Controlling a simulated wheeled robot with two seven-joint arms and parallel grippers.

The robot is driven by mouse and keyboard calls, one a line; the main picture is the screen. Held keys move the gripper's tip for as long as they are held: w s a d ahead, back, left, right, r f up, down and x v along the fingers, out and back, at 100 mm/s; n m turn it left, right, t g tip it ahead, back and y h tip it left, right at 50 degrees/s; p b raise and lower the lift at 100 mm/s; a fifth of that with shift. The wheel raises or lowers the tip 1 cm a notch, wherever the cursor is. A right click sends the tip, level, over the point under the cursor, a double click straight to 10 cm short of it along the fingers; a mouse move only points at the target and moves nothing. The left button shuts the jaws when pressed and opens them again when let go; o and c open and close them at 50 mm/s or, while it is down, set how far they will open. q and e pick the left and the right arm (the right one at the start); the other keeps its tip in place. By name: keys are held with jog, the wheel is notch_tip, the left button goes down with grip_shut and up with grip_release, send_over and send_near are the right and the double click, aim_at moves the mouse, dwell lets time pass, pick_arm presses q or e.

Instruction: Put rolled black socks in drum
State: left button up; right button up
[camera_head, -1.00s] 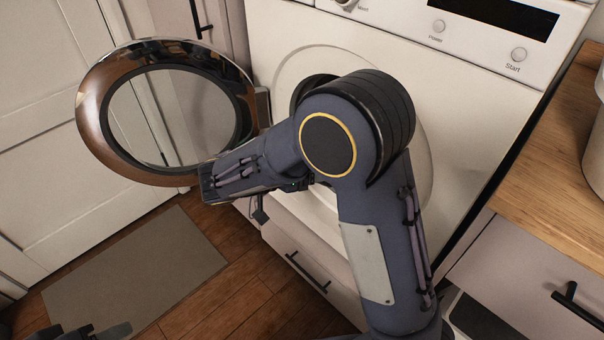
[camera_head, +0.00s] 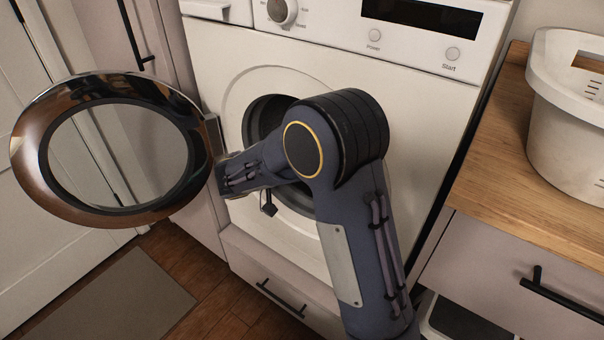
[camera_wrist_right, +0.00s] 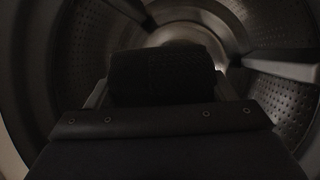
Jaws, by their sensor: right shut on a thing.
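The rolled black socks (camera_wrist_right: 160,75) show as a dark roll in the right wrist view, between the fingers of my right gripper (camera_wrist_right: 161,90), which is shut on them. Around them is the inside of the metal drum (camera_wrist_right: 275,98), with perforated walls and raised ribs. In the head view, the drum opening (camera_head: 262,118) is partly covered by my right arm, which hides my right gripper and the socks. Whether the socks touch the drum wall is too dark to tell. My left gripper is out of view.
The round washer door (camera_head: 62,200) stands open at the left. The white washer (camera_head: 420,110) has a closed drawer below. At right, a white basket (camera_head: 560,140) stands on a wooden counter (camera_head: 490,165). A grey mat (camera_head: 115,305) lies on the floor.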

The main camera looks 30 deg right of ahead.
jog(key=w+d+f+b, duration=0.1)
jog(key=w+d+b, duration=0.1)
jog(key=d, duration=0.4)
jog(key=w+d+f+b, duration=0.2)
jog(key=w+d+b, duration=0.1)
jog(key=d, duration=0.4)
jog(key=shift+w+d+b, duration=0.25)
jog(key=shift+b, duration=0.15)
jog(key=o, duration=1)
jog(key=shift+a, duration=0.1)
jog(key=p+v, duration=0.1)
jog(key=v, duration=0.6)
jog(key=shift+a+p, duration=0.35)
jog(key=shift+s+r, duration=0.1)
jog(key=shift+r, duration=0.05)
